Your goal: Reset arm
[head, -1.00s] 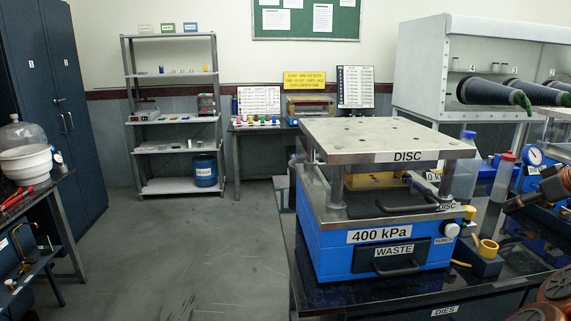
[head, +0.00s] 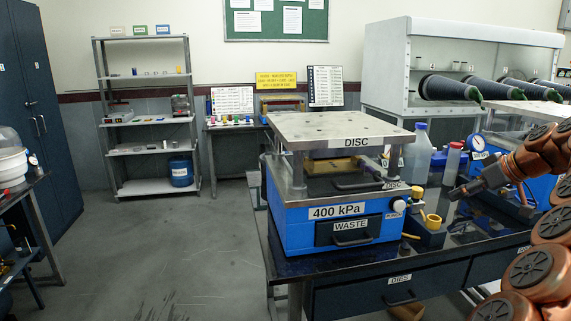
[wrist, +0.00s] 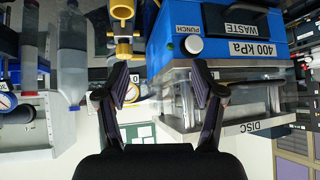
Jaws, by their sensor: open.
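My arm, copper-coloured, comes in from the right edge of the head view. My gripper (head: 457,190) points left at its end, above the dark bench and to the right of the blue press. In the wrist view, which is upside down, my gripper (wrist: 162,88) is open, with its two dark fingers spread and nothing between them. The blue press (head: 289,217), labelled 400 kPa, DISC and WASTE, stands on the bench; in the wrist view the press (wrist: 222,60) shows behind the right finger. A yellow cup holder (head: 431,220) stands beside the press.
A clear bottle (head: 418,155) and a red-capped bottle (head: 452,163) stand behind my gripper. A second blue press with a gauge (head: 477,143) is at the right. A glovebox (head: 400,75) and a shelf rack (head: 104,85) stand at the back. The floor at left centre is clear.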

